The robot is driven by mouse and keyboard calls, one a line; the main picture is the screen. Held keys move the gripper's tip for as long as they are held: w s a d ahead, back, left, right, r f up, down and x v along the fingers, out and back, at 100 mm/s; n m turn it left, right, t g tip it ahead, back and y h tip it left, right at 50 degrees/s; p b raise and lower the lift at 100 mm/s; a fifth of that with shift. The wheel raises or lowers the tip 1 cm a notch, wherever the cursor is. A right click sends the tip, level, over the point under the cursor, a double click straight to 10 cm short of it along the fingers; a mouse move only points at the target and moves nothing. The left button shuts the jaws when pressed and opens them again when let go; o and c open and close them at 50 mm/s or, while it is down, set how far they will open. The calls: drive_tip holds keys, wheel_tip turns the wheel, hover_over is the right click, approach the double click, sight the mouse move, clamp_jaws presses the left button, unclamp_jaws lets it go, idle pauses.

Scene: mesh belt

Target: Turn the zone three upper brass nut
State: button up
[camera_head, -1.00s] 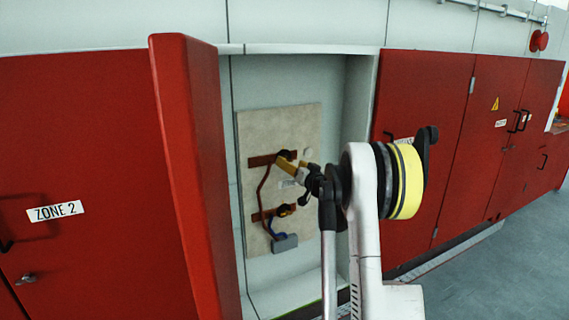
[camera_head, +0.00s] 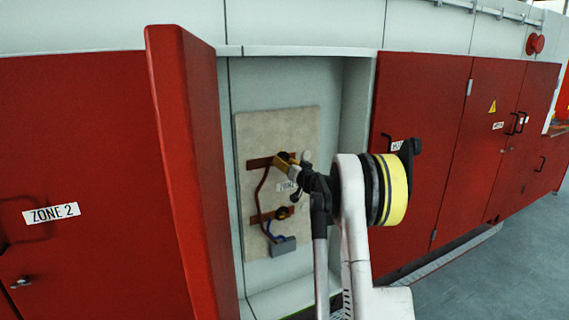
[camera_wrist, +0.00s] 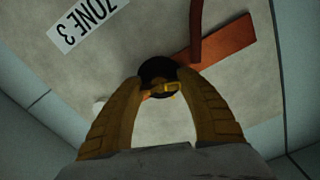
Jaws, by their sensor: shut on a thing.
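The upper brass nut (camera_wrist: 172,88) shows between my fingertips in the wrist view, in front of a round black piece (camera_wrist: 158,68) on the pale panel. My gripper (camera_wrist: 160,90) is shut on this nut, with a yellow finger on each side of it. In the head view my gripper (camera_head: 285,163) reaches into the open cabinet to the upper copper bar (camera_head: 260,162) and hides the nut. The ZONE 3 label (camera_wrist: 92,22) is on the panel.
A lower copper bar (camera_head: 264,217) with its own terminal, wires and a small grey block (camera_head: 284,246) sits below on the panel (camera_head: 262,118). The open red door (camera_head: 185,170) stands left of the opening. Cabinet side walls border the space.

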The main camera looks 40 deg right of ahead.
drive_tip(key=m, duration=0.6)
drive_tip(key=shift+m+p, duration=0.3)
drive_tip(key=shift+m, duration=0.1)
drive_tip(key=m, duration=0.6)
idle(0.4)
drive_tip(key=o, duration=1.2)
